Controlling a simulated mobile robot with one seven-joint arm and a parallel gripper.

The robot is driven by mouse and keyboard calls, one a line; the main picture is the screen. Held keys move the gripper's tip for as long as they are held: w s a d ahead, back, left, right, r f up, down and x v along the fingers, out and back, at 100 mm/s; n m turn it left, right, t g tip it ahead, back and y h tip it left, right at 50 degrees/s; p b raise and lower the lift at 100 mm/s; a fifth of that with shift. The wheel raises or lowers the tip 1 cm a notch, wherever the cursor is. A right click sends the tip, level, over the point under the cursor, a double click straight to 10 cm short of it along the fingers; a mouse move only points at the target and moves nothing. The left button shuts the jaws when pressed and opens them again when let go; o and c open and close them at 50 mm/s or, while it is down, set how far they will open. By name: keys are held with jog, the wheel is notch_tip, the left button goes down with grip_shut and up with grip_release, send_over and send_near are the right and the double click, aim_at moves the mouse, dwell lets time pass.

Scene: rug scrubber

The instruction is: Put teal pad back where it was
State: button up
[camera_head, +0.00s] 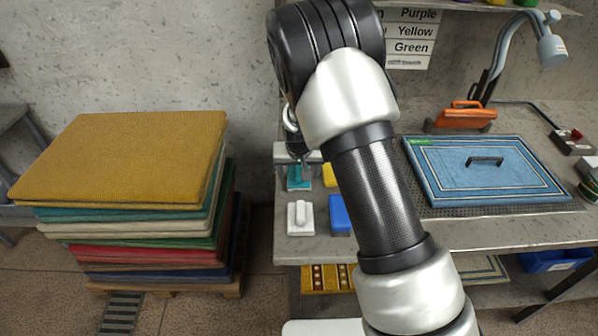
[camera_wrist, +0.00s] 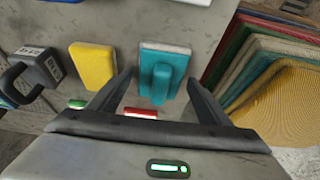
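The teal pad (camera_head: 299,183) rests on the left end of the grey bench top, partly hidden behind my gripper in the head view. In the wrist view the teal pad (camera_wrist: 163,73) shows a raised teal handle and a pale edge. My gripper (camera_wrist: 160,77) is open and empty, with its fingers on either side of the pad's handle in the picture and a gap on both sides. Whether the fingers are level with the handle or above it, I cannot tell. In the head view my gripper (camera_head: 299,156) points down over the pad.
A yellow pad (camera_wrist: 93,66) lies beside the teal one. White (camera_head: 300,218) and blue (camera_head: 340,214) pads are nearer the bench front. A rug stack (camera_head: 120,160) stands left of the bench.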

jog(key=shift+s+r, duration=0.1)
jog(key=shift+r, duration=0.4)
jog(key=s+d+r, duration=0.1)
jog(key=s+r, duration=0.2)
jog(key=r, duration=0.3)
jog(key=s+d+r+y+p, duration=0.1)
jog(key=s+d+r, duration=0.1)
jog(key=s+r, duration=0.35)
jog(key=s+d+r, duration=0.1)
jog(key=s+r, duration=0.1)
jog(key=r, duration=0.6)
jog(key=s+d+r+p, duration=0.1)
jog(key=s+d+r, duration=0.1)
jog(key=s+r, duration=0.2)
jog(key=s+d+r+p, duration=0.1)
jog(key=s+d+r, duration=0.2)
jog(key=s, duration=0.8)
jog(key=s+d+r+t+h+p, duration=0.1)
jog(key=s+d+r+p, duration=0.1)
jog(key=s+r, duration=0.5)
jog(key=shift+s+d, duration=0.5)
jog(key=shift+d, duration=0.15)
